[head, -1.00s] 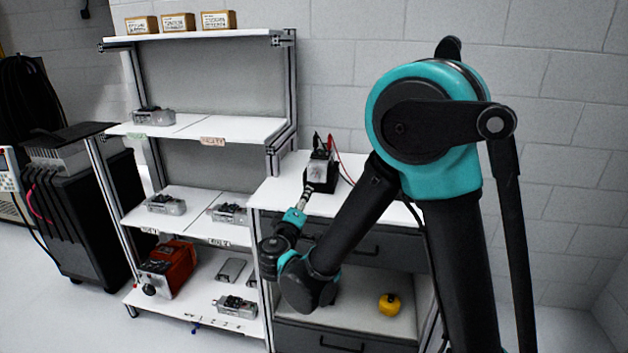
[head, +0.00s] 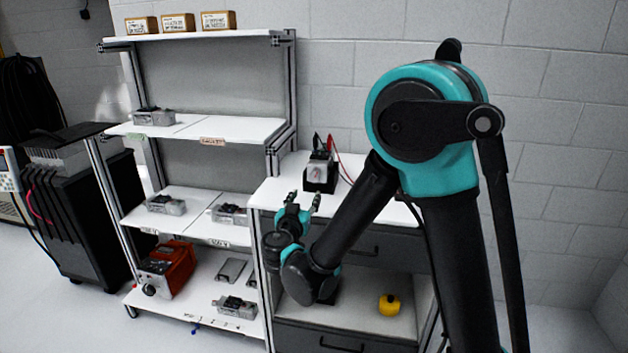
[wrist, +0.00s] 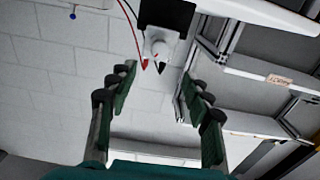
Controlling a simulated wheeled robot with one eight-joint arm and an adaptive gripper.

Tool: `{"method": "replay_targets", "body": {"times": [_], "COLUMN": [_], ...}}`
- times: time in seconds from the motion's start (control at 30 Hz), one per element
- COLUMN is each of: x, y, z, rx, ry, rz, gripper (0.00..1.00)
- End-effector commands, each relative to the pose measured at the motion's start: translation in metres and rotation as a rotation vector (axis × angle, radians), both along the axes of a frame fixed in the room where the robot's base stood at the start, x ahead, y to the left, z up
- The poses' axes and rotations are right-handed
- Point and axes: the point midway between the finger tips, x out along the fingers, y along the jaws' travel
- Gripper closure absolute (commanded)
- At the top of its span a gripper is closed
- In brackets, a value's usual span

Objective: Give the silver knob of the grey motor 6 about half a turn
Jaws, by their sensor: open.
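A light grey motor (head: 319,163) sits in a black holder (head: 321,184) on the white bench top. Its number cannot be read. In the wrist view the holder (wrist: 168,14) is at the top centre, and a small pale round part (wrist: 159,47), seemingly the knob, faces my gripper. My gripper (head: 304,199) is wide open and empty at the bench's front left, in front of the holder and apart from it. In the wrist view the two fingers of my gripper (wrist: 158,76) stand well apart, with a gap between their tips and the pale part.
Red and black leads (head: 334,148) rise behind the holder. A shelf rack (head: 240,130) at left carries several grey motors and a red-orange device (head: 168,269). A yellow round object (head: 389,304) lies on the lower shelf. The bench top right of the holder looks partly clear.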

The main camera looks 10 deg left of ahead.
Motion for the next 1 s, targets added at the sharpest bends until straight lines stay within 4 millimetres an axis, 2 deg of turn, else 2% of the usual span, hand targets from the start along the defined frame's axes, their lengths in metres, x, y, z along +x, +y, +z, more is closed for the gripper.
{"method": "replay_targets", "body": {"times": [0.03, 0.2, 0.53, 0.73, 1.0], "x": [0.012, 0.046, 0.105, 0.125, 0.129], "y": [-0.001, -0.002, -0.001, -0.001, 0.000], "z": [0.000, 0.000, 0.000, 0.000, 0.000], "rx": [0.000, -0.001, -0.001, -0.001, -0.001], "ry": [0.000, 0.000, 0.000, 0.000, 0.000], "rz": [-0.004, -0.004, -0.002, -0.001, 0.000], "gripper": [0.50, 0.50, 0.50, 0.50, 0.50]}}
